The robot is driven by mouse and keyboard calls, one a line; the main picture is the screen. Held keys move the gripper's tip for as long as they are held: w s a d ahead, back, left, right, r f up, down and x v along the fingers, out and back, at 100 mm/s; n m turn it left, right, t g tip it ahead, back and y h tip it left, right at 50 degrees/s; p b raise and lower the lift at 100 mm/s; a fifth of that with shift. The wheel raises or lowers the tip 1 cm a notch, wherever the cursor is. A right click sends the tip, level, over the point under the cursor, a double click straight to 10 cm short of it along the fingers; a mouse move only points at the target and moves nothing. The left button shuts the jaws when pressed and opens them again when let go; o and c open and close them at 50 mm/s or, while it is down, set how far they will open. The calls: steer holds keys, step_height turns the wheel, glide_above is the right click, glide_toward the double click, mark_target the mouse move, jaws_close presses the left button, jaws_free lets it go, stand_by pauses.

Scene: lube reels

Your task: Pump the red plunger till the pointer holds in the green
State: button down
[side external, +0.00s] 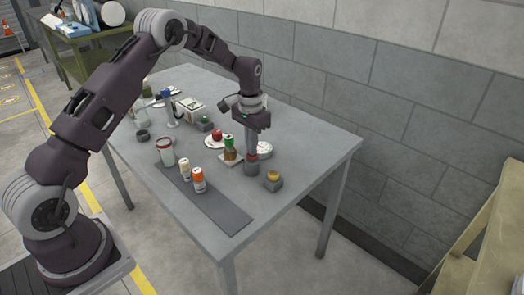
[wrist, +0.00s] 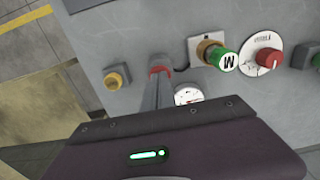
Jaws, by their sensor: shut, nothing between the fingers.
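My gripper (side external: 252,148) is shut and empty, pointing down at the grey pump body (side external: 251,167) on the table. In the wrist view, the red plunger (wrist: 159,70) shows at the tips of my closed fingers. The fingers cover part of it. I cannot tell if they touch it or how far down it is. The white round gauge (side external: 265,152) lies just right of the pump. It also shows in the wrist view (wrist: 188,96), partly hidden by my gripper. The pointer's position is too small to read.
A yellow button on a grey block (side external: 273,180) stands close in front of the pump. The table's front right corner (side external: 310,165) is clear.

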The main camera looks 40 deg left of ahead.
steer(key=shift+f, duration=0.35)
steer(key=shift+r, duration=3.8)
